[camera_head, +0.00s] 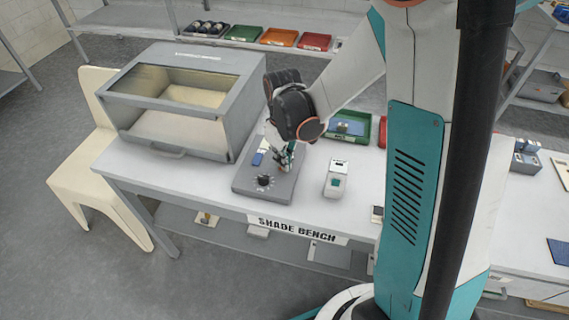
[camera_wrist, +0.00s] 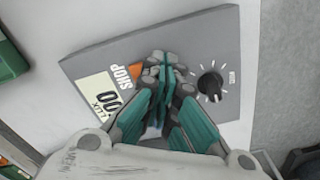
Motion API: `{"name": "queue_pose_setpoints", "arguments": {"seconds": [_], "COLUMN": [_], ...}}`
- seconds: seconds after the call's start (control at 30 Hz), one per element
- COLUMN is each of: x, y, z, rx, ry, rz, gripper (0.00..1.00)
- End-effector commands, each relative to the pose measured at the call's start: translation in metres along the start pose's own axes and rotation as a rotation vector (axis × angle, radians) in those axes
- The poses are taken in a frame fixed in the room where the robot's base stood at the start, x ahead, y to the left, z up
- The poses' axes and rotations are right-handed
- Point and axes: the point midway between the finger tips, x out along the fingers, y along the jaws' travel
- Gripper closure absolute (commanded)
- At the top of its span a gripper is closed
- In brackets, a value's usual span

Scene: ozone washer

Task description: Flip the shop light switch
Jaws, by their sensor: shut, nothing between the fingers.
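A grey control box (camera_head: 262,184) lies on the bench top. In the wrist view the box (camera_wrist: 215,50) bears the word SHOP, a small orange patch (camera_wrist: 137,71) and a pale display (camera_wrist: 103,100) reading 00 with LUX beside it. A black round knob (camera_wrist: 210,84) with tick marks sits to the right of my fingers; the knob (camera_head: 264,181) also shows in the head view. My gripper (camera_wrist: 166,72) is shut and empty, its fingertips together over the middle of the box. In the head view my gripper (camera_head: 284,164) points down there. My fingers hide the switch; contact cannot be told.
A grey cabinet with a window (camera_head: 185,92) stands left of the box. A small white device (camera_head: 336,178) stands to its right. A green tray (camera_head: 350,125) lies behind. The bench front reads SHADE BENCH (camera_head: 297,230). A cream chair (camera_head: 75,195) is at the left.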

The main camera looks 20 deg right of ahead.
Motion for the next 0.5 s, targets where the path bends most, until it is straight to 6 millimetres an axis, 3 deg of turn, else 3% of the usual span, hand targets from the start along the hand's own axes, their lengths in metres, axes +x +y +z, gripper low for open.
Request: {"name": "queue_pose_setpoints", "arguments": {"seconds": [0.5], "x": [0.0076], "y": [0.0000], "z": [0.0000], "rx": [0.000], "ry": [0.000], "rz": [0.000], "gripper": [1.00]}}
